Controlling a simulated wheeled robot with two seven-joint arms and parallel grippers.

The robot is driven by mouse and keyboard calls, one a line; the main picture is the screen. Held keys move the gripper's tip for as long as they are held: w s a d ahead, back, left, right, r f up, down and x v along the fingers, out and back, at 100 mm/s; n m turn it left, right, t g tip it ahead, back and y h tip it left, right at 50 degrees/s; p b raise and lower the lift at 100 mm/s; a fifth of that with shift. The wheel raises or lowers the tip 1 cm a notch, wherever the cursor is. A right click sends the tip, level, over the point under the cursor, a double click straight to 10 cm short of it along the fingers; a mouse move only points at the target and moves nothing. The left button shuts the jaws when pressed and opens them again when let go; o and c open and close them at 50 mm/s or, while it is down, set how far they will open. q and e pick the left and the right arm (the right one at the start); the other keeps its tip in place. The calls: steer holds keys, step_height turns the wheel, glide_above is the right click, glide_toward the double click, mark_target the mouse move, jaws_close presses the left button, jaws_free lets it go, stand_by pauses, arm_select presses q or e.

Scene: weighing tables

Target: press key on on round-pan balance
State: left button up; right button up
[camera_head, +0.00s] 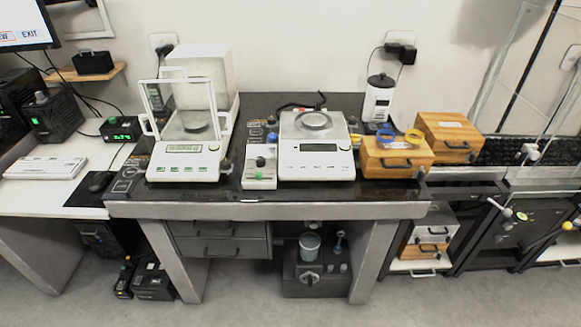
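The round-pan balance (317,165) is a white scale standing on the dark top of the middle table. Its round metal pan (314,120) is on top and looks empty. Its display (319,147) is dark, with no readable digits. A row of small key marks runs along its front edge below the display; their labels are too small to read, so I cannot tell which is the on key. Neither of my grippers shows in the head view, and nothing touches the balance.
A second balance with a glass draft shield (183,148) stands to the left, its display lit. A small grey device (259,168) stands between the two. Wooden boxes (397,157) with blue and yellow rings are close on the right. The table's front edge (262,210) is clear.

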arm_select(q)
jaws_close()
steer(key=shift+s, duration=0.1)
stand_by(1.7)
